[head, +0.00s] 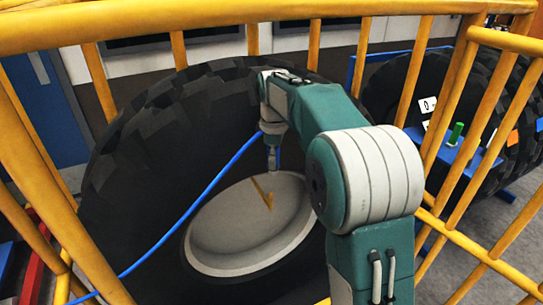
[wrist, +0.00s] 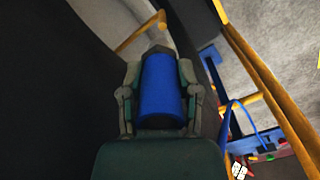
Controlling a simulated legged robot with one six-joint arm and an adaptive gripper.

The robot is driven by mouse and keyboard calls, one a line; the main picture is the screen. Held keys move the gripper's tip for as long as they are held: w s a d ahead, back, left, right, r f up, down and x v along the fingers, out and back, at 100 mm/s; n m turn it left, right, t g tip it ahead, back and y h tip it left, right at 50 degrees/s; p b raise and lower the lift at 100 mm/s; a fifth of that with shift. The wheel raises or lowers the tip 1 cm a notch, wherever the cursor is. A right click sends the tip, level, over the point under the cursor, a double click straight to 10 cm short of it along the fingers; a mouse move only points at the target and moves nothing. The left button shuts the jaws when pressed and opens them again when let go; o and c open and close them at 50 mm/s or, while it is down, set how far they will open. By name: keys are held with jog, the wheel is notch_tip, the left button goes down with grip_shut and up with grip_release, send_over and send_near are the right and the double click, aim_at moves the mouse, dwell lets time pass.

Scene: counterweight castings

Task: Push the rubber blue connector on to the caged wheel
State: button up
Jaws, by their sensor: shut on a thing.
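The caged wheel is a large black tyre (head: 140,190) with a pale grey hub (head: 225,235), standing inside yellow bars in the head view. A thin yellow bent piece (head: 264,195) stands out at the hub. My gripper (head: 273,160) is inside the cage, in front of the tyre and just above the hub's upper edge. In the wrist view my gripper (wrist: 160,75) is shut on the blue connector (wrist: 161,92), a blue cylinder between the two fingers.
Yellow cage rails (head: 230,22) surround the wheel, and my arm reaches in among them. A blue hose (head: 205,195) runs from near my gripper to the lower left. At right, another tyre (head: 390,90) stands near a green cylinder (head: 456,132) on a blue bracket.

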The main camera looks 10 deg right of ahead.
aim_at(272, 194)
jog(key=shift+a+f, duration=0.35)
jog(key=shift+f, duration=0.2)
jog(key=shift+a+f, duration=0.3)
jog(key=shift+f, duration=0.6)
jog(key=shift+d+f, duration=0.25)
jog(key=shift+f, duration=0.4)
jog(key=shift+d+f, duration=0.2)
jog(key=shift+f, duration=0.4)
jog(key=shift+a+f, duration=0.1)
jog(key=shift+f, duration=0.15)
jog(key=shift+a, duration=0.1)
jog(key=shift+a, duration=0.1)
jog(key=shift+f, duration=1.7)
